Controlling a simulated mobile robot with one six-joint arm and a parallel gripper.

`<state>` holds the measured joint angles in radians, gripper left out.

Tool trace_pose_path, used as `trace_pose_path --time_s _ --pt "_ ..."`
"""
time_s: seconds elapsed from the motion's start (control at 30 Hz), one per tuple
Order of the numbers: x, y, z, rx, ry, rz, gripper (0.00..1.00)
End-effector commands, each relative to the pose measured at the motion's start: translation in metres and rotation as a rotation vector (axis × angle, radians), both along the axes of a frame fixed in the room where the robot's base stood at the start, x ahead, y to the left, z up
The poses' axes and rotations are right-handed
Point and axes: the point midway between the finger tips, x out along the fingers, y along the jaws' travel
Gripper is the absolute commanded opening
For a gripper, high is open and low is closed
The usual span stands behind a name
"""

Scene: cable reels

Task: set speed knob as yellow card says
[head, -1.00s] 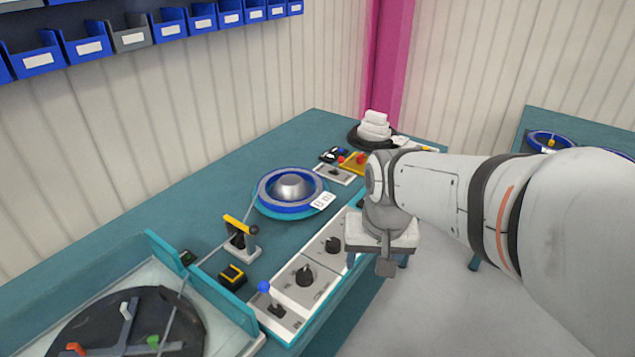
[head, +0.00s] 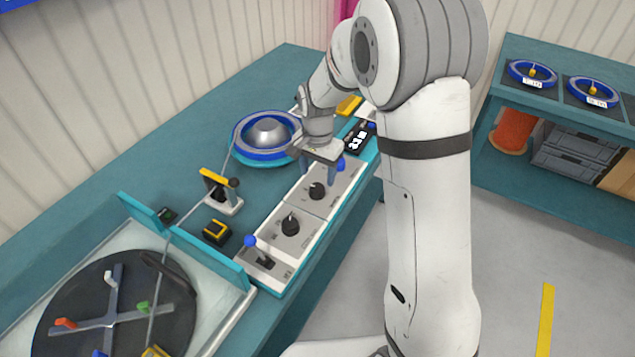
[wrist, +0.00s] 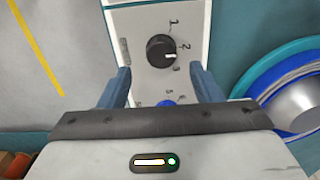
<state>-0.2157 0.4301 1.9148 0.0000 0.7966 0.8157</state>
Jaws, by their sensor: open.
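A control panel (head: 277,247) along the table's front edge carries two black knobs. One knob (head: 317,190) is close to my gripper (head: 325,168), and the other knob (head: 291,224) is nearer the turntable. In the wrist view a black knob (wrist: 161,50) with a white pointer mark lies just beyond my gripper (wrist: 160,70). Its mark points right, near the 2 and 3 of the printed scale. My gripper is open and empty, its fingers apart from the knob. I cannot make out a yellow card or which knob is for speed.
A blue ball (wrist: 167,103) shows between my fingers in the wrist view. A blue-topped lever (head: 250,241) stands at the panel's near end. A blue reel (head: 266,135) and a yellow-armed stand (head: 220,190) are left of the panel. A yellow block (head: 348,105) lies behind.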

Motion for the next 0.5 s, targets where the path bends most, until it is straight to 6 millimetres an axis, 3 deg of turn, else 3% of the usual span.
trace_pose_path --time_s 0.23,0.5 --pt "-0.001 0.003 -0.038 -0.001 0.003 0.009 0.58" --pt "-0.001 0.004 -0.050 0.000 0.000 0.010 0.58"
